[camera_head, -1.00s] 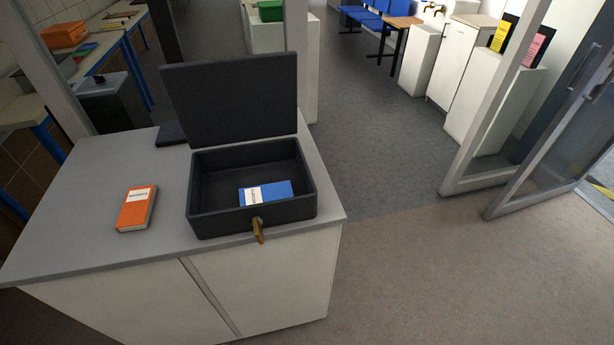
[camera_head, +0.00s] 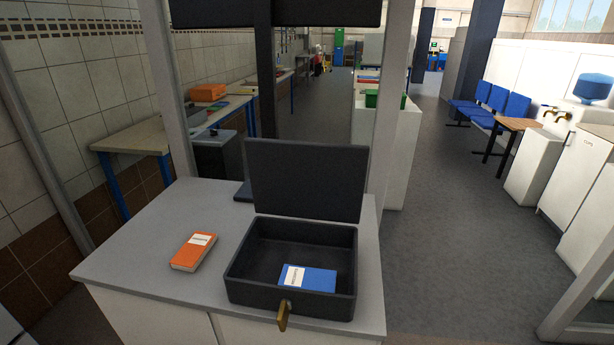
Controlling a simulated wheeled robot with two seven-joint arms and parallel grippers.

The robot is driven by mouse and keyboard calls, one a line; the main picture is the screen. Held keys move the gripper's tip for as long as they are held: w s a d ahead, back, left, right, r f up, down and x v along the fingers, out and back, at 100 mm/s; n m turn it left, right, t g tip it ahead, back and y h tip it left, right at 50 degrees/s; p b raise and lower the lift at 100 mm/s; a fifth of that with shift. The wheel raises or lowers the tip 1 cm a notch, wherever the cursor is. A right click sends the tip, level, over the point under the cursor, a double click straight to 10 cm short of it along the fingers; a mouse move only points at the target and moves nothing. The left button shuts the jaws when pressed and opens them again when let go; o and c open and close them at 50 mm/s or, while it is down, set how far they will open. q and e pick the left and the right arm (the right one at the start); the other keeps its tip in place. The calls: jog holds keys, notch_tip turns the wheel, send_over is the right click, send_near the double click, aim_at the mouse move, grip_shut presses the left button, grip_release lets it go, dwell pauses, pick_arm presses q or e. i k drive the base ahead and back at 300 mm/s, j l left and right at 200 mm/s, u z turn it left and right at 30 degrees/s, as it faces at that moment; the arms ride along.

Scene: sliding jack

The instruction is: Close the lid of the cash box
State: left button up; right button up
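The black cash box (camera_head: 258,286) sits on the grey top of a white counter, near its front right corner. Its lid (camera_head: 306,182) stands open and upright at the back edge of the box. A blue item with a white label (camera_head: 318,280) lies inside the box. A brass key or latch piece (camera_head: 283,317) sticks out at the front of the box. Neither of my grippers is in view.
An orange book (camera_head: 194,251) lies on the counter (camera_head: 140,262) left of the box. A flat dark object (camera_head: 243,192) lies behind the lid. A door frame post (camera_head: 388,110) stands behind the counter. Open floor (camera_head: 450,220) lies to the right.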

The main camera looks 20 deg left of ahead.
aim_at(324, 182)
jog(key=i+l+u, duration=0.15)
jog(key=l+u, duration=0.3)
jog(key=l, duration=0.3)
jog(key=l+u, duration=0.5)
jog(key=l, duration=0.25)
jog(key=k+l+u, duration=0.1)
jog(key=l+u, duration=0.35)
jog(key=l, duration=0.35)
jog(key=i+l+u, duration=0.2)
jog(key=l+u, duration=0.15)
jog(key=i+l+u, duration=0.2)
jog(key=l+u, duration=0.15)
jog(key=l, duration=0.2)
jog(key=i+l+u, duration=0.1)
jog(key=l+u, duration=0.25)
jog(key=l, duration=0.2)
jog(key=l+u, duration=0.35)
jog(key=l, duration=0.15)
jog(key=i+l+u, duration=0.3)
jog(key=l+u, duration=0.3)
jog(key=l, duration=0.15)
jog(key=i+l+u, duration=0.15)
jog(key=l+u, duration=0.15)
jog(key=l, duration=0.1)
